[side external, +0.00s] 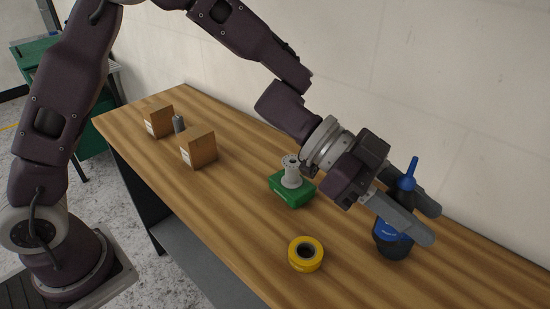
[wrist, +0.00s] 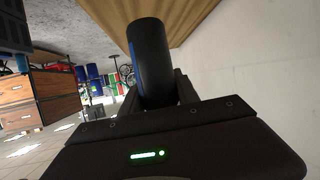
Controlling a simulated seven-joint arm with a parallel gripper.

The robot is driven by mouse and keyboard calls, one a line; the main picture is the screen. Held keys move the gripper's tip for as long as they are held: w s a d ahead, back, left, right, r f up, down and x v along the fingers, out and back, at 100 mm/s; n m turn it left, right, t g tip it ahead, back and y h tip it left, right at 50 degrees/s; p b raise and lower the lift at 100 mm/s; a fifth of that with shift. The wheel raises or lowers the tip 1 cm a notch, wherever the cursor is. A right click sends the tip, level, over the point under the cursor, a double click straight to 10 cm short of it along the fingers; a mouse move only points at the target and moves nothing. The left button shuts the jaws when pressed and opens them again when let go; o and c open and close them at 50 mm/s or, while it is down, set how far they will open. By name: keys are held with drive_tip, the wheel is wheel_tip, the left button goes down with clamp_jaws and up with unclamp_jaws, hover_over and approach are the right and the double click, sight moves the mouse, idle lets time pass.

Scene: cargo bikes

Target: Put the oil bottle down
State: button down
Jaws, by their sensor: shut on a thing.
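The oil bottle (side external: 392,243) is dark with a blue label and a blue pointed nozzle. In the side view it is at the right end of the workbench, nearly upright. My gripper (side external: 418,222) reaches it from the left with both fingers around its body and is shut on it. In the wrist view the bottle's dark cylinder (wrist: 150,62) stands between the fingers. Its base is at or just above the wooden bench (side external: 240,208); I cannot tell if it touches.
A yellow ring (side external: 305,254) lies left of the bottle. A green box (side external: 291,190) with a grey spool-like part (side external: 291,171) on it stands further back. Two cardboard boxes (side external: 198,147) and a small grey cylinder (side external: 179,124) are at the far left. A wall runs behind the bench.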

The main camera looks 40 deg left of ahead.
drive_tip(key=w+a+n+t+y, duration=0.35)
drive_tip(key=w+a, duration=0.35)
drive_tip(key=a, duration=0.5)
drive_tip(key=w+a+n+t+y, duration=0.2)
drive_tip(key=w+a+n+t, duration=0.3)
drive_tip(key=w+a, duration=0.5)
drive_tip(key=s+a+n+t+y, duration=0.1)
drive_tip(key=a+n+t+y, duration=0.35)
drive_tip(key=a, duration=1.75)
wheel_tip(320, 180, down, 15)
drive_tip(key=shift+s+a+f+n+g+y, duration=0.1)
drive_tip(key=shift+n+g+y, duration=0.2)
drive_tip(key=shift+g, duration=0.2)
drive_tip(key=shift+s+r+n+g+y, duration=0.1)
drive_tip(key=shift+n+g+y, duration=0.2)
drive_tip(key=shift+g, duration=0.2)
drive_tip(key=shift+f, duration=0.1)
drive_tip(key=c, duration=1.3)
unclamp_jaws()
drive_tip(key=shift+f, duration=0.1)
drive_tip(key=o, duration=0.4)
